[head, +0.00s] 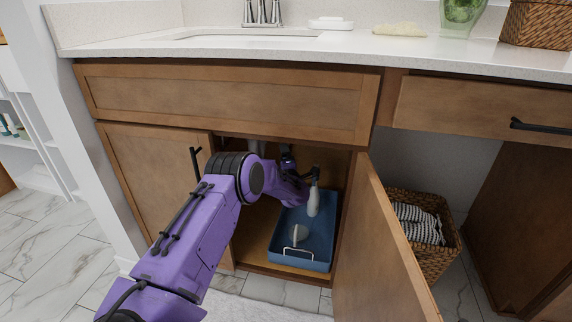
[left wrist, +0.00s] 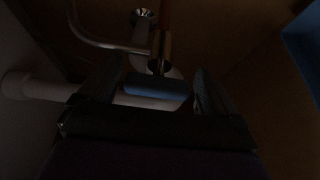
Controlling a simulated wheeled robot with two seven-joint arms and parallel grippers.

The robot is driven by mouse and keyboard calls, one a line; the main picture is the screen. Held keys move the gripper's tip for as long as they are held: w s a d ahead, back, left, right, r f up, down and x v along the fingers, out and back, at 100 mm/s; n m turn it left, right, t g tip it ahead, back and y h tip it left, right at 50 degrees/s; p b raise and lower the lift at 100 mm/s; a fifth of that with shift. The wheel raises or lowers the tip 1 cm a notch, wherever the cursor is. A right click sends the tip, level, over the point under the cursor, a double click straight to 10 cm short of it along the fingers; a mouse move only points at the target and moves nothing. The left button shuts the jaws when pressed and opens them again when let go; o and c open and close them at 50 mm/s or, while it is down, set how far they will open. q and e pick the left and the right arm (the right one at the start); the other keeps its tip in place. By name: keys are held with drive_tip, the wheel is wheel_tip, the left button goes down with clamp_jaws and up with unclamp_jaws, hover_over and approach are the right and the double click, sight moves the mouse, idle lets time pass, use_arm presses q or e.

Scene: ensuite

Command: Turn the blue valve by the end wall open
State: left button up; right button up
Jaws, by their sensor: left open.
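The blue valve (left wrist: 158,88) shows in the dark left wrist view as a blue handle below a brass-coloured fitting. It lies between the two spread fingers of my left gripper (left wrist: 155,84). The gripper is open, and I cannot tell whether either finger touches the handle. In the head view my purple left arm reaches through the open cabinet doorway under the sink. The valve is not discernible there, and the gripper's fingers are hard to make out. My right gripper is not in view.
A blue tray (head: 288,251) with a bottle (head: 313,200) stands on the cabinet floor, right of my arm. The right cabinet door (head: 380,245) is swung open; the left door (head: 150,165) is shut. Pale pipes (left wrist: 50,88) run near the valve. A wicker basket (head: 435,262) stands right.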

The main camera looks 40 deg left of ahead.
use_arm(q)
drive_tip(key=p+v, duration=0.3)
drive_tip(key=v, duration=0.6)
drive_tip(key=shift+s+d+r, duration=0.15)
drive_tip(key=shift+d, duration=0.15)
